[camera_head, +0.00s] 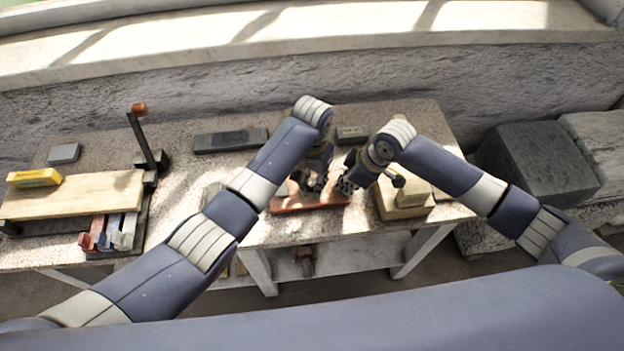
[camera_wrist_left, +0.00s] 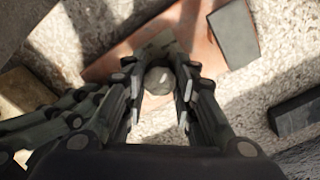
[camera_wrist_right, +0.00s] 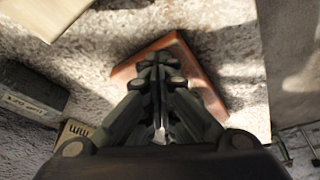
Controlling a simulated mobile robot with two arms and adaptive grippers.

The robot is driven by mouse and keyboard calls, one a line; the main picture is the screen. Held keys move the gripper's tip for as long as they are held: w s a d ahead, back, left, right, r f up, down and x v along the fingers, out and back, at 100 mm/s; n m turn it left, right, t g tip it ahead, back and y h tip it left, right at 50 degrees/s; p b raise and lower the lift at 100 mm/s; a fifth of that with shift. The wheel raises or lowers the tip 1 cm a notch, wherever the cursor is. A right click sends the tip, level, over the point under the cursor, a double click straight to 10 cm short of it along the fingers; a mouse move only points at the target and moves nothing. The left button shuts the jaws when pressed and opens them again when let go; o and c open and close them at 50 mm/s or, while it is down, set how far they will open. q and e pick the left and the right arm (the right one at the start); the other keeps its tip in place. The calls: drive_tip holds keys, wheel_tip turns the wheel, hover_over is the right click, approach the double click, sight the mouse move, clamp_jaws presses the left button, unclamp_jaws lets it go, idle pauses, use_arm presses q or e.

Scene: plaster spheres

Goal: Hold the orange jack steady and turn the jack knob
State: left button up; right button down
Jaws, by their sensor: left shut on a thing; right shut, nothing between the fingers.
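The orange jack (camera_head: 300,206) lies on the speckled stone bench near its front edge; its orange-red body also shows in the left wrist view (camera_wrist_left: 186,24) and the right wrist view (camera_wrist_right: 198,70). My left gripper (camera_head: 314,182) is over the jack. In the left wrist view its fingers close around a round grey knob (camera_wrist_left: 158,80) beside the orange body. My right gripper (camera_head: 347,182) is just right of the left one; in the right wrist view its fingertips (camera_wrist_right: 160,64) are together and empty, over the orange body. The fingers hide part of the jack; contact there is unclear.
A long dark block (camera_head: 230,140) and a small block (camera_head: 352,134) lie behind. A wooden board (camera_head: 75,195) and an upright dark lever (camera_head: 140,140) are at left.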

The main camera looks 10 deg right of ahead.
sight(312, 182)
drive_tip(key=shift+s+d+f, duration=0.1)
drive_tip(key=shift+s+f, duration=0.1)
drive_tip(key=shift+f, duration=0.1)
use_arm(q)
drive_tip(key=o, duration=1.1)
wheel_tip(312, 182, up, 12)
drive_tip(key=shift+s+r, duration=0.1)
use_arm(e)
drive_tip(key=shift+r, duration=0.1)
